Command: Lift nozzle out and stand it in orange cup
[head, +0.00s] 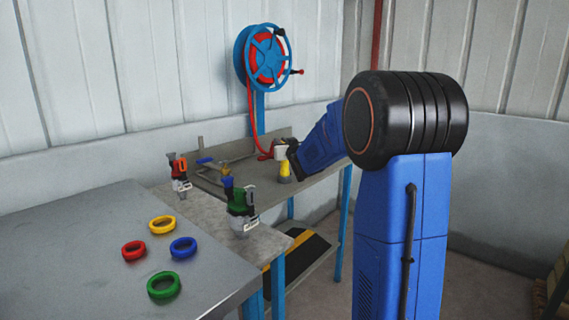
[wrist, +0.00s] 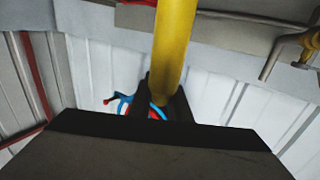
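A yellow nozzle-like piece (head: 284,172) hangs below my gripper (head: 287,152) over the far bench in the head view. In the wrist view the yellow piece (wrist: 174,45) runs between the two dark fingers of my gripper (wrist: 163,100), which look closed on it. A small white part (head: 281,152) shows beside the gripper in the head view; I cannot tell whether it belongs to the piece. I cannot clearly make out an orange cup.
Several coloured rings, one red (head: 134,250), lie on the grey table (head: 60,270). A blue hose reel (head: 266,57) with a red hose stands at the wall. Pipework (head: 207,161) lies on the far bench.

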